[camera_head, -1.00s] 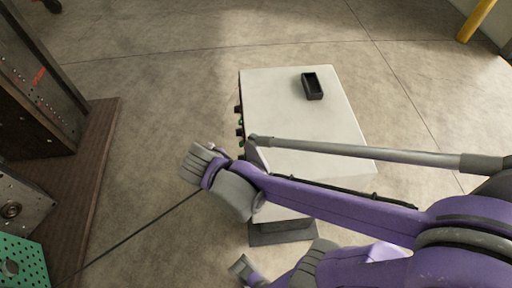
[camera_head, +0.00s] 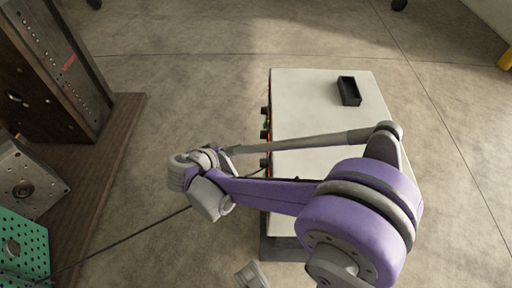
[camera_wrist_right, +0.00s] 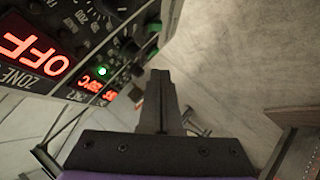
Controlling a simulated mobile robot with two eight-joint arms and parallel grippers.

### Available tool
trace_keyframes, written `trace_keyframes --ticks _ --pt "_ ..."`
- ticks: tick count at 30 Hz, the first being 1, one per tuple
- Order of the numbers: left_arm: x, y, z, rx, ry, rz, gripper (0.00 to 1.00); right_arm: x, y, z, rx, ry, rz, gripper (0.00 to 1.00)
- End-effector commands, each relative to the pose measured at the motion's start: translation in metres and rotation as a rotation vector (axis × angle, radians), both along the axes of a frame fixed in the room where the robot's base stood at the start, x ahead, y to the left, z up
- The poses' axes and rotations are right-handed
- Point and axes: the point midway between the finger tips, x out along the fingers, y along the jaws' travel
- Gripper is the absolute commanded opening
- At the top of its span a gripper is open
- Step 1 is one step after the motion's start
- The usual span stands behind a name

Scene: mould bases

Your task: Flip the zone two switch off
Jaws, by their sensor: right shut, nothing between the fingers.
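The white-topped control cabinet (camera_head: 322,105) stands in the middle of the head view. Its control face is on the left side, seen edge-on with dark knobs (camera_head: 265,135) and small red and green lights. In the right wrist view, the control panel (camera_wrist_right: 100,35) fills the upper left, turned on its side. A large red OFF display (camera_wrist_right: 30,50) has a partly readable ZONE label beside it. A smaller red display (camera_wrist_right: 98,86) has a lit green lamp (camera_wrist_right: 102,71) near it. I cannot tell which switch is zone two. My right gripper (camera_wrist_right: 161,78) is shut and empty near the panel edge; contact is unclear.
A small black tray (camera_head: 348,91) lies on the cabinet top. At the left are a dark panelled unit (camera_head: 50,75), a metal mould block (camera_head: 25,180) and a green perforated plate (camera_head: 22,250). A dark cable crosses the floor. Open concrete floor surrounds the cabinet.

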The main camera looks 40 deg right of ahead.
Motion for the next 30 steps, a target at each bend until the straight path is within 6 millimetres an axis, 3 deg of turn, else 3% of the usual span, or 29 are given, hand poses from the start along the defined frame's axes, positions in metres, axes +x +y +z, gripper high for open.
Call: trace_keyframes --ticks 7,19,24,30 --pt "0.0 0.0 -0.006 0.0 0.002 0.0 0.5 0.004 -0.014 -0.011 0.0 0.001 -0.002 0.0" --pt "0.002 0.0 -0.028 0.0 0.01 0.0 0.5 0.027 -0.079 -0.059 0.001 0.002 -0.004 0.0" --pt "0.003 0.0 -0.037 0.0 0.013 0.0 0.5 0.017 -0.09 -0.08 0.001 0.002 -0.001 0.0" --pt "0.003 0.0 -0.041 0.0 0.014 0.0 0.5 0.012 -0.096 -0.089 0.001 0.001 0.001 0.0"
